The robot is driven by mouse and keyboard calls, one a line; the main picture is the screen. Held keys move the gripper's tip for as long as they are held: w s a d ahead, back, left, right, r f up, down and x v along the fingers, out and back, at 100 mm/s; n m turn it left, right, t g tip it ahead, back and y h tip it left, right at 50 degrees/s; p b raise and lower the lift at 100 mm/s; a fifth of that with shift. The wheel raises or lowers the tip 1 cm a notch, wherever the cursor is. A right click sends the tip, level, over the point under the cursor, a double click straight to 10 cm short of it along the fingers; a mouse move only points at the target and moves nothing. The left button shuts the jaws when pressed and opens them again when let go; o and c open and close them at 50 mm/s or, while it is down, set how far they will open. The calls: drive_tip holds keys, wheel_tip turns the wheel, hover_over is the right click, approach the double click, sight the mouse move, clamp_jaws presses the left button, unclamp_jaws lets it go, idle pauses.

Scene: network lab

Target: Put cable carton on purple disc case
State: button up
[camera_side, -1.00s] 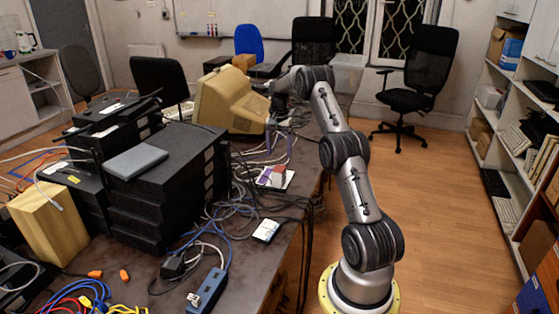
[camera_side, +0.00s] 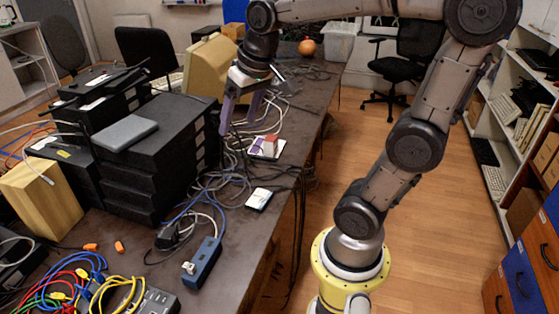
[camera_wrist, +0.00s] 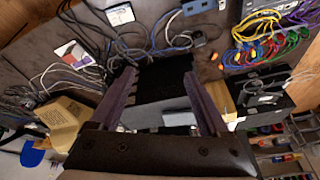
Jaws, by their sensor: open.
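Stacked black network boxes (camera_side: 160,165) stand left of my gripper. Loose cables surround the case. An orange ball (camera_side: 307,47) is farther back.

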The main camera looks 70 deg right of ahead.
drive_tip(key=s+a+f+n, duration=0.2)
drive_tip(key=s+a, duration=0.1)
drive_tip(key=s, duration=0.2)
drive_tip(key=s+a+f+n+t+y, duration=0.1)
drive_tip(key=s+a+f+n, duration=0.1)
drive_tip(key=s+a, duration=0.2)
drive_tip(key=shift+s+n+t, duration=0.3)
drive_tip(key=shift+s+n, duration=0.1)
drive_tip(key=shift+s, duration=0.55)
